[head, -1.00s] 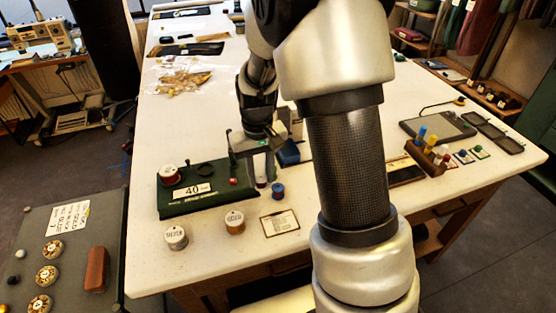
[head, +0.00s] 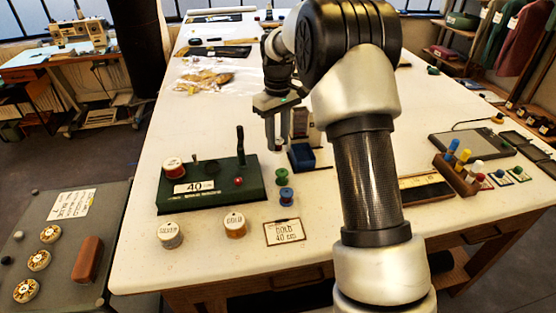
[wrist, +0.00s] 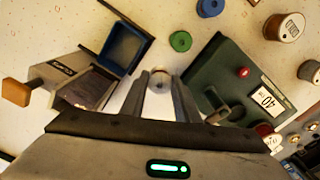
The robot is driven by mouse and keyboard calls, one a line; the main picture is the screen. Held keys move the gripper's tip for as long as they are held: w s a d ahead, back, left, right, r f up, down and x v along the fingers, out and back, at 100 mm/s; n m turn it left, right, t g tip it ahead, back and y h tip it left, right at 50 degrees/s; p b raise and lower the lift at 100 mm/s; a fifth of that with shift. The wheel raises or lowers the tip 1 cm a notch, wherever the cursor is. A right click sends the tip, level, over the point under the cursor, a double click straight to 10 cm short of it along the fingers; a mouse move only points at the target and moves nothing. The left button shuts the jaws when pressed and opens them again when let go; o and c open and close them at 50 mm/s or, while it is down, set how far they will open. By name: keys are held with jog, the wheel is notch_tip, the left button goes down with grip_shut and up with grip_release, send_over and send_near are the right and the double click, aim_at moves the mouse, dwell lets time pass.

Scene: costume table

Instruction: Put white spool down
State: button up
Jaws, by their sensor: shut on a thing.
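My gripper (head: 276,143) is behind the right end of the green winding stand marked 40 (head: 205,190). In the wrist view its two fingers (wrist: 160,88) are shut on the white spool (wrist: 159,79), seen from above with a pale round top. The spool is mostly hidden by the fingers in the head view, and I cannot tell whether it touches the table. A green spool (head: 282,177) and a blue spool (head: 286,196) stand apart in front of my gripper; they also show in the wrist view, green (wrist: 180,41) and blue (wrist: 210,7).
A blue open box (head: 302,157) stands close to the right of my gripper. Silver (head: 170,235) and gold (head: 235,225) spools stand near the front edge beside a card (head: 284,232).

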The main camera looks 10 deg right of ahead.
jog(key=shift+f, duration=3.05)
jog(key=shift+f, duration=0.15)
jog(key=o, duration=1.1)
